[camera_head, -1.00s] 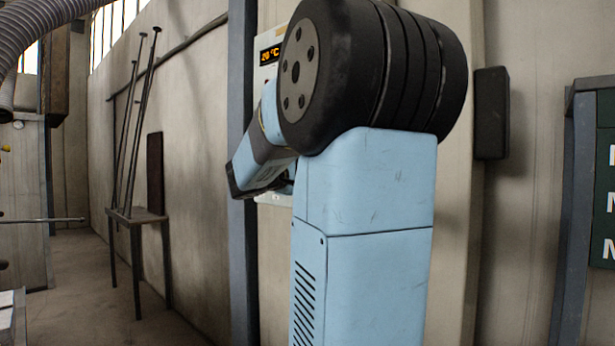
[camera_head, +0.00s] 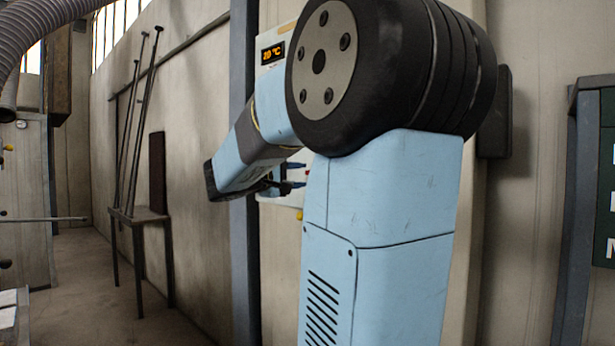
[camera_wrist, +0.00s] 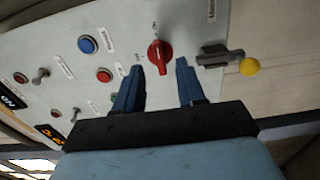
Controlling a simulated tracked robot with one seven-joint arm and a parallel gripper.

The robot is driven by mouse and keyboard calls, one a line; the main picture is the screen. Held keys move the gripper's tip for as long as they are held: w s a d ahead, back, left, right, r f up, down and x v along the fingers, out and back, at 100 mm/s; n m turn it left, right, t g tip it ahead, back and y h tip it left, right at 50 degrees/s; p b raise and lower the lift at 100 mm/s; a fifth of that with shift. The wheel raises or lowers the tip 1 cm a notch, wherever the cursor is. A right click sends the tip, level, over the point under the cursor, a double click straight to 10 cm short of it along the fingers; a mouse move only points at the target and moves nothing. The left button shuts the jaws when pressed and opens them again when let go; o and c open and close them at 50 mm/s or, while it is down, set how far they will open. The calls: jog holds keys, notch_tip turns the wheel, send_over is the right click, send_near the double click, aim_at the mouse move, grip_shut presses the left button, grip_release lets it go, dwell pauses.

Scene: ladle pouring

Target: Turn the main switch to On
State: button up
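The white control panel (camera_wrist: 125,35) fills much of the wrist view, and its upper part with an orange temperature display shows in the head view (camera_head: 275,30). A red rotary knob (camera_wrist: 160,50) sits on it with small marks around it. To its right is a grey lever switch with a yellow ball end (camera_wrist: 250,67); a label (camera_wrist: 211,8) nearby is hard to read. I cannot read which control is labelled as the main switch. My gripper (camera_wrist: 159,66) is open, its blue fingertips either side of the knob in the picture; contact is not visible. In the head view the gripper (camera_head: 302,175) points at the panel.
Blue (camera_wrist: 88,44) and red (camera_wrist: 104,75) buttons and small toggles (camera_wrist: 41,75) sit left on the panel. A blue-grey post (camera_head: 244,260) stands beside the panel. A small table (camera_head: 140,214) with leaning rods is further left; floor there is clear.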

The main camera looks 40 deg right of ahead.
jog(key=a, duration=0.8)
jog(key=shift+s, duration=0.3)
jog(key=shift+f, duration=0.1)
jog(key=s+a+f+t+y, duration=0.1)
jog(key=s+a+f+y, duration=0.2)
jog(key=s+f+y, duration=0.3)
jog(key=s+a+f+y, duration=0.3)
jog(key=s+a+f, duration=0.1)
jog(key=f, duration=0.4)
jog(key=s+a+f+t+y, duration=0.1)
jog(key=s+a+f+y, duration=0.2)
jog(key=a, duration=0.4)
jog(key=s+a+f+t+y, duration=0.2)
jog(key=s+a+f+y, duration=0.1)
jog(key=a+f+y, duration=0.2)
jog(key=a+y, duration=0.1)
jog(key=a, duration=0.1)
jog(key=shift+a+m, duration=0.3)
jog(key=shift+m, duration=0.1)
jog(key=shift+c, duration=0.3)
